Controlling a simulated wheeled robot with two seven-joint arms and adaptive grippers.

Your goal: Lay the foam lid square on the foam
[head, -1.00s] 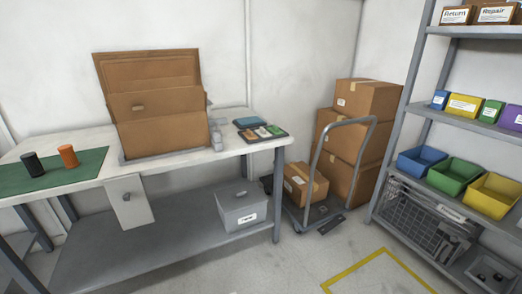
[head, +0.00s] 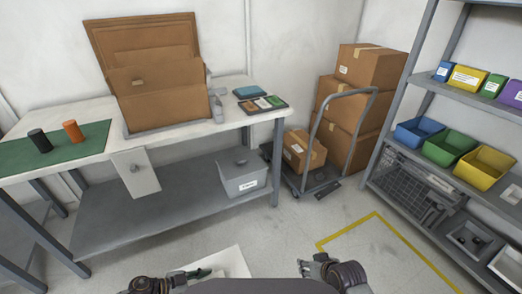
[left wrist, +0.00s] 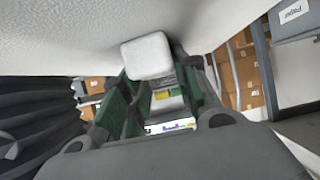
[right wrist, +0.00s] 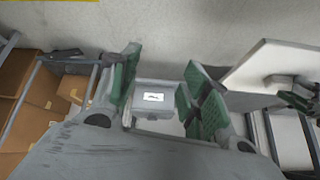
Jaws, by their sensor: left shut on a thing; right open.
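My left gripper (head: 190,274) is at the bottom of the head view, shut on the foam lid (head: 236,262), a flat white slab. In the left wrist view the lid (left wrist: 80,35) spans the top, with its pale block-like grip (left wrist: 147,56) at the fingers. The right wrist view shows the lid (right wrist: 275,62) tilted at right. My right gripper (head: 318,264) is open and empty, right of the lid; its fingers (right wrist: 160,95) stand apart. An open cardboard box (head: 165,105) stands on the bench, flaps up. The foam itself cannot be made out.
The bench (head: 90,100) holds a green mat (head: 60,147) with a black and an orange cylinder, and a tray of small items (head: 263,105). A pale panel (head: 135,172) hangs at its front edge. A loaded trolley (head: 318,172) and shelves stand right. Floor between is clear.

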